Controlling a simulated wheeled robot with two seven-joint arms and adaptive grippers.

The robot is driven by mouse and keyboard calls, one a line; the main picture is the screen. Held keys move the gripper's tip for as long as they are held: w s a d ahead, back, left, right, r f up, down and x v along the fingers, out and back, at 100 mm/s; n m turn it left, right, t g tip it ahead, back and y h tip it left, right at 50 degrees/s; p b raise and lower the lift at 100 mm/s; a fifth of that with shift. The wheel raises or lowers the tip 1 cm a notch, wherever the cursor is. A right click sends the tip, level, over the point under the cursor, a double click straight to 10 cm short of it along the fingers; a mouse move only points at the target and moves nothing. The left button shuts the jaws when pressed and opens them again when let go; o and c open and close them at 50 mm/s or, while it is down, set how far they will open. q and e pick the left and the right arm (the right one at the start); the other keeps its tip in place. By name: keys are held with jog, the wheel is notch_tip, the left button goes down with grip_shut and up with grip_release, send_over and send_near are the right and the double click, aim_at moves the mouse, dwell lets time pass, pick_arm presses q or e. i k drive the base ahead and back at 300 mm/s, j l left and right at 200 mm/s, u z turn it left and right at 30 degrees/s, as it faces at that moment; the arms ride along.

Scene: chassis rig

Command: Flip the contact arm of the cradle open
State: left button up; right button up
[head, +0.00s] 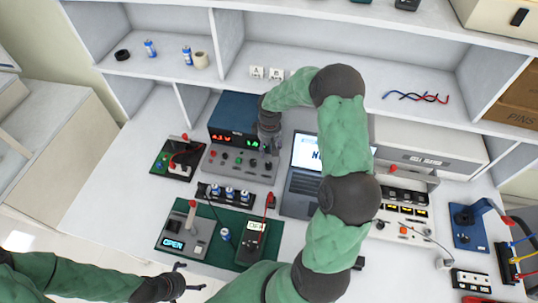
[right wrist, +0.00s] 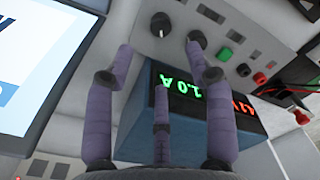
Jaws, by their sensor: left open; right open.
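A grey cradle (head: 184,236) sits on the left of the green mat (head: 238,221), with a lit display reading OPEN. Its contact arm (head: 191,212) has a red tip and appears raised; I cannot tell its exact angle. My left gripper (head: 188,276) is open and empty, in front of the mat's near edge and apart from the cradle. My right gripper (head: 268,138) is open at the blue power supply (head: 232,113). In the right wrist view its spread fingers (right wrist: 160,62) are empty, over the supply's knobs and lit digits; contact cannot be told.
A laptop (head: 300,180) stands right of the supply, partly behind my right arm. A battery holder (head: 227,194) lies behind the mat. A meter (head: 257,240) and a loose battery (head: 225,235) are on the mat. A red-knobbed device (head: 178,157) stands behind left. The bench's left side is clear.

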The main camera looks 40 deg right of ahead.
aim_at(185, 139)
jog(key=k+j, duration=0.75)
jog(key=j, duration=0.2)
